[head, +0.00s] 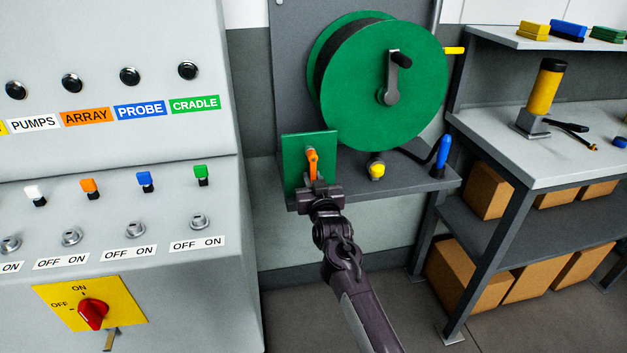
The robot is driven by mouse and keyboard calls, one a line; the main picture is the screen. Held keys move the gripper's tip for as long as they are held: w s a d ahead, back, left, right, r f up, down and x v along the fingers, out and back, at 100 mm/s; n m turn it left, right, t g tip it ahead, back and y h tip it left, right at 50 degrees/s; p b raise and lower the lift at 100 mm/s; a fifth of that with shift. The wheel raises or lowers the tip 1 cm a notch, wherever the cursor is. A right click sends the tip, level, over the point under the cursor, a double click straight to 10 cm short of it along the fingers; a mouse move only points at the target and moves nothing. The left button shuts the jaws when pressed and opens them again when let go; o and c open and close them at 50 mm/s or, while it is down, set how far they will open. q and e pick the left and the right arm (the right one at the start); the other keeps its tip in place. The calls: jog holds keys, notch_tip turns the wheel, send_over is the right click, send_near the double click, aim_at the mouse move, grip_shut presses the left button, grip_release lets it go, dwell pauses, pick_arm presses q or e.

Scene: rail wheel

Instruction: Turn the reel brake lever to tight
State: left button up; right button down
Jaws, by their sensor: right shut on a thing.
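The reel (360,90) has green flanges and a dark crank handle, and is mounted on a grey stand. In front of its lower left is a green plate (296,150) with an orange lever (312,162). This looks like the brake lever and points roughly upright. My right gripper (315,184) is at the lever's lower part and is shut on it. The gripper hides the lower part of the lever and of the plate. No markings for tight or loose can be read. My left gripper is not in view.
A grey control console (120,160) with toggles and a red knob (92,313) stands at the left. A yellow knob (376,169) and a blue handle (443,152) are on the reel's shelf. A workbench (560,150) with cardboard boxes below stands at the right.

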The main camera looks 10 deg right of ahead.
jog(key=shift+a+f, duration=0.1)
jog(key=c, duration=1.3)
grip_release()
jog(key=shift+c, duration=0.2)
jog(key=shift+s+p, duration=0.2)
jog(key=shift+p, duration=0.15)
jog(key=s+p, duration=0.6)
jog(key=s, duration=0.1)
jog(key=shift+s, duration=0.2)
